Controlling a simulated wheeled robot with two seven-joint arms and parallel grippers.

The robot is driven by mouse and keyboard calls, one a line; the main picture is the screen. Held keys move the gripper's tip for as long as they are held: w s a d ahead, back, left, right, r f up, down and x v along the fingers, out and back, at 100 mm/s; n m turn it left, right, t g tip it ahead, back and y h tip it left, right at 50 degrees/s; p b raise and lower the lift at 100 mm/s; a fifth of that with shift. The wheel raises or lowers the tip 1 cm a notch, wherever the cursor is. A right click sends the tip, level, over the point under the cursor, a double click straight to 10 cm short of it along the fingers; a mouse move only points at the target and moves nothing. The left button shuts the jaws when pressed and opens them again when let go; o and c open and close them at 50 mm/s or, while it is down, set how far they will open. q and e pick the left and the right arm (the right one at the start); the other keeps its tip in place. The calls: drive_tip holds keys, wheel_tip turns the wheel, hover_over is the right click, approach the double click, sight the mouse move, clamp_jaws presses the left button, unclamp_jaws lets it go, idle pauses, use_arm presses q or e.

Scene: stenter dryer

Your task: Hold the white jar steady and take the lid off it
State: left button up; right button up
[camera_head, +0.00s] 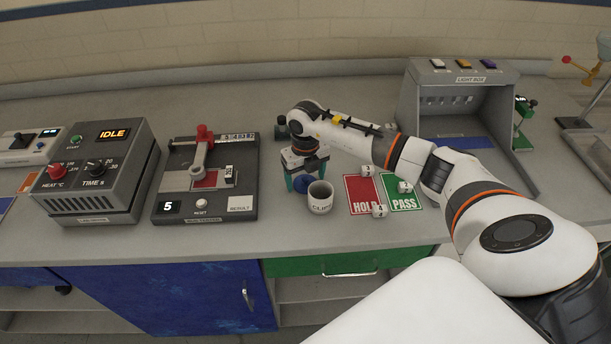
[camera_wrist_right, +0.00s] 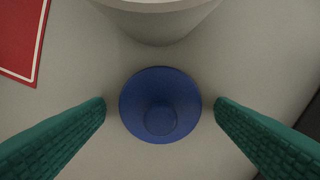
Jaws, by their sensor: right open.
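The white jar (camera_head: 320,202), with lettering on its side that looks like "CLIPS", stands upright on the bench with its top open. Its side also shows at the top of the right wrist view (camera_wrist_right: 160,22). The blue round lid (camera_head: 301,185) with a knob is off the jar, beside it, and appears to lie on the bench. In the right wrist view the lid (camera_wrist_right: 160,88) sits between the teal fingers of my right gripper (camera_wrist_right: 160,108), with a gap on each side. My right gripper (camera_head: 306,177) is open and points down. My left gripper is out of view.
A red HOLD card (camera_head: 362,190) and green PASS card (camera_head: 400,204) with small white cubes lie right of the jar. A grey test device (camera_head: 243,206) stands left, a heater box (camera_head: 95,195) farther left. A light box (camera_head: 425,108) is at back right. Bench in front of the jar is clear.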

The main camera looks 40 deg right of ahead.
sight(306, 178)
drive_tip(key=shift+r, duration=0.25)
drive_tip(key=shift+w+r, duration=0.1)
drive_tip(key=shift+r, duration=0.3)
wheel_tip(306, 178, up, 11)
drive_tip(key=b, duration=0.2)
